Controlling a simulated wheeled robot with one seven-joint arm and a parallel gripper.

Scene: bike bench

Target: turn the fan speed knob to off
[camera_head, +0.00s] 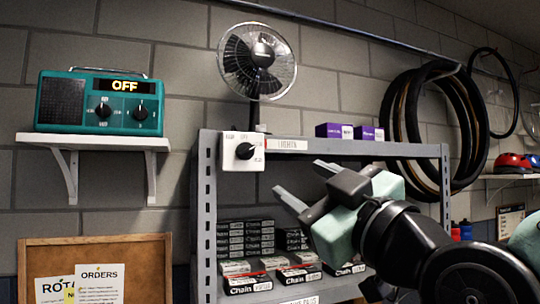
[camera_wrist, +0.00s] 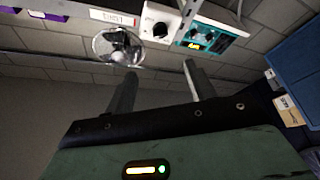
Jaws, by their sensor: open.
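The fan (camera_head: 258,62) stands at the top of the grey shelf, with a round wire cage. Below it a white control box (camera_head: 242,152) carries a black fan speed knob (camera_head: 245,151); the markings around it are too small to read surely. My gripper (camera_head: 303,182) is open and empty, to the right of the knob and a little lower, apart from it. In the wrist view the knob (camera_wrist: 161,29) shows at the top, beyond and between my open fingers (camera_wrist: 158,82). The fan (camera_wrist: 118,46) also shows there, left of the knob.
A teal radio (camera_head: 98,103) reading OFF, with two black knobs, sits on a white wall shelf (camera_head: 92,143) at left. The grey shelf (camera_head: 207,215) holds purple boxes (camera_head: 334,131) and several chain boxes (camera_head: 246,283). Tires (camera_head: 432,125) hang at right. A cork board (camera_head: 140,255) stands lower left.

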